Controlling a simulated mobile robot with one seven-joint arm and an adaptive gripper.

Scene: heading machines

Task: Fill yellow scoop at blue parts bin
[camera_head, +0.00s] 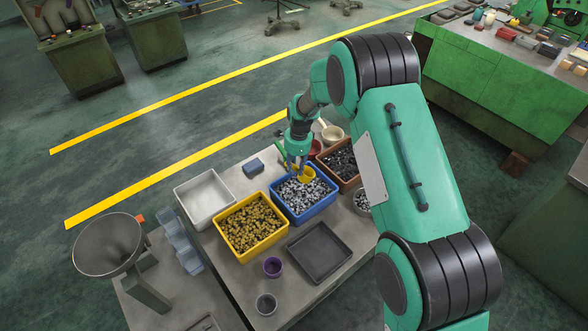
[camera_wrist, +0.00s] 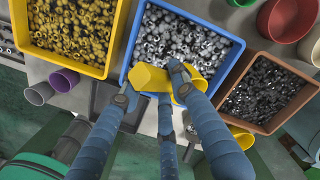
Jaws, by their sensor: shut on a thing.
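The yellow scoop (camera_head: 307,175) is held at the blue parts bin (camera_head: 309,214), which contains loose silver metal parts. My gripper (camera_head: 297,163) reaches down over the bin. In the wrist view, the blue-sleeved fingers of my gripper (camera_wrist: 158,90) are shut on the scoop (camera_wrist: 150,78). There the scoop is at the near side of the blue bin (camera_wrist: 125,62), in front of the silver parts (camera_wrist: 180,40). I cannot tell whether it touches them or has parts in it.
A yellow bin (camera_head: 240,257) of brass-coloured parts adjoins on the left, and a brown bin (camera_head: 349,183) of dark parts on the right. An empty dark tray (camera_head: 320,252) lies in front. A white tray (camera_head: 203,198), a purple cup (camera_head: 272,266) and a grey cup (camera_head: 266,304) stand nearby.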

